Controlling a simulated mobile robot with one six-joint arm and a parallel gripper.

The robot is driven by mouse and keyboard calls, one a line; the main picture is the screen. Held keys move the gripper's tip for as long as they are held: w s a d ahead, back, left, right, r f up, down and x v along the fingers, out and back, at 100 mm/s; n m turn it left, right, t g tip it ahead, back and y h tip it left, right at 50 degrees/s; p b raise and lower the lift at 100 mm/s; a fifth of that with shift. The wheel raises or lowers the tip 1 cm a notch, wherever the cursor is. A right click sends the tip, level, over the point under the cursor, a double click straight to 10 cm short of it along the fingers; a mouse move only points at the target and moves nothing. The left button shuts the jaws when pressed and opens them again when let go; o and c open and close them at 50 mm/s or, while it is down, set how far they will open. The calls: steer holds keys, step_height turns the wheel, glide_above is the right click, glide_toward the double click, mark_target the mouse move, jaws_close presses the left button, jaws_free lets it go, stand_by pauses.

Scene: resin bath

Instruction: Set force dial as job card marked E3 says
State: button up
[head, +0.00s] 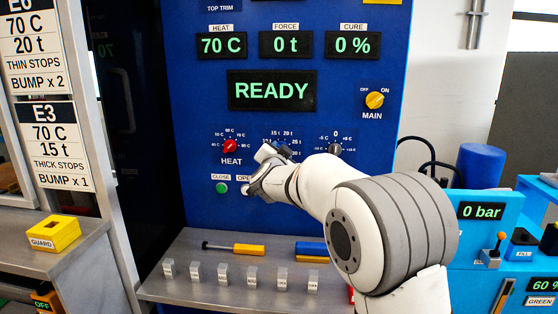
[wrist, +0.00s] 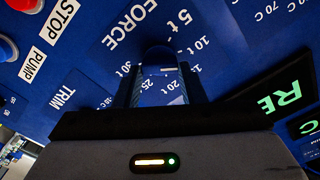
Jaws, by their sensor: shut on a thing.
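The job card marked E3 (head: 52,145) hangs at the left in the head view; it reads 70 C, 15 t, thick stops, bump x 1. The force dial (head: 284,151) is a blue knob on the blue panel, mostly hidden by my gripper (head: 270,153). In the wrist view my gripper (wrist: 160,85) is shut on the force dial (wrist: 158,55), among marks such as 5 t, 10 t, 20 and 25. I cannot tell which mark its pointer faces. The force display (head: 285,45) reads 0 t.
The red heat dial (head: 230,146) is close left of my gripper, with the green close button (head: 221,188) below. Another dial (head: 335,149) is to the right. A shelf (head: 200,290) below holds small metal blocks and a yellow-handled tool (head: 248,250).

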steer(key=m+b, duration=0.1)
steer(key=m, duration=0.2)
steer(key=m+b, duration=0.2)
steer(key=shift+f+m, duration=0.2)
steer(key=shift+m, duration=0.2)
steer(key=shift+m+b, duration=0.3)
steer(key=o, duration=1)
steer(key=shift+r, duration=0.1)
steer(key=shift+s, duration=3.95)
